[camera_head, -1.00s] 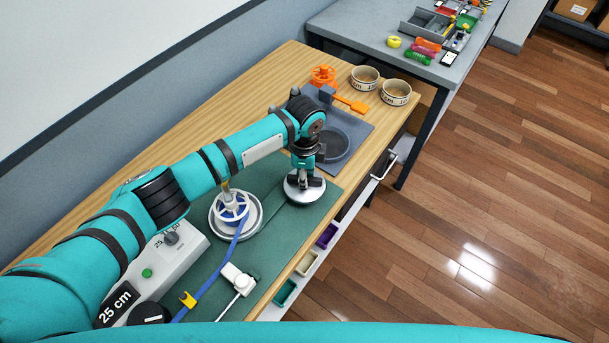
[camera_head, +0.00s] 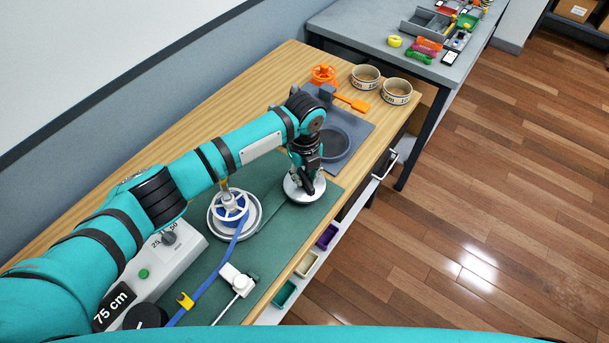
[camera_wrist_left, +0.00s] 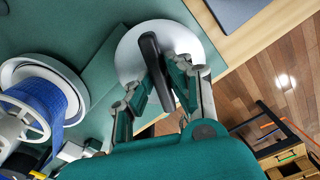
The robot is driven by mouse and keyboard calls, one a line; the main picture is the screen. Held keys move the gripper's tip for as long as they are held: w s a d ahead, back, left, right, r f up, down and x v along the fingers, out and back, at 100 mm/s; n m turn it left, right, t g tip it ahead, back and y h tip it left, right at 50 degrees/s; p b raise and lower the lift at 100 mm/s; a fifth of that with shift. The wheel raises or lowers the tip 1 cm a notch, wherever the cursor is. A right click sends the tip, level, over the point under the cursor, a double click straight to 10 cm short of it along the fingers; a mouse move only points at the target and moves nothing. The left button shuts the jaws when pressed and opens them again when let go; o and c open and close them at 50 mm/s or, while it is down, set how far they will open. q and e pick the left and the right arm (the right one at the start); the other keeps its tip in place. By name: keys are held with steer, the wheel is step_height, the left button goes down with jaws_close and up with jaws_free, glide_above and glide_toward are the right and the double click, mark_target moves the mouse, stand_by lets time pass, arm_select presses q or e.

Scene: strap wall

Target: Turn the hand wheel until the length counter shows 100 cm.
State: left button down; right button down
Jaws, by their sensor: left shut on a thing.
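The hand wheel (camera_head: 297,191) is a pale round disc with a dark handle, on the green mat. In the left wrist view the hand wheel (camera_wrist_left: 188,39) lies under my fingers, and its black handle (camera_wrist_left: 152,62) stands between them. My left gripper (camera_head: 306,187) is shut on this handle; it also shows in the left wrist view (camera_wrist_left: 158,85). The length counter (camera_head: 115,306) at the lower left reads 75 cm. Blue strap (camera_head: 212,270) runs from the white reel (camera_head: 231,214) toward the lower left. My right gripper is not in view.
A grey control box (camera_head: 165,255) with a green button stands left of the reel. A white clamp piece (camera_head: 236,281) sits beside the strap. A grey tray (camera_head: 350,140), two bowls (camera_head: 397,91) and an orange valve (camera_head: 323,75) lie farther back.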

arm_select(q)
steer(key=m+b, duration=0.1)
steer(key=m, duration=0.5)
steer(key=shift+m, duration=0.3)
stand_by(0.4)
steer(key=c, duration=1.3)
jaws_free()
steer(key=shift+r, duration=0.1)
step_height(320, 180, up, 12)
steer(key=shift+f, duration=0.1)
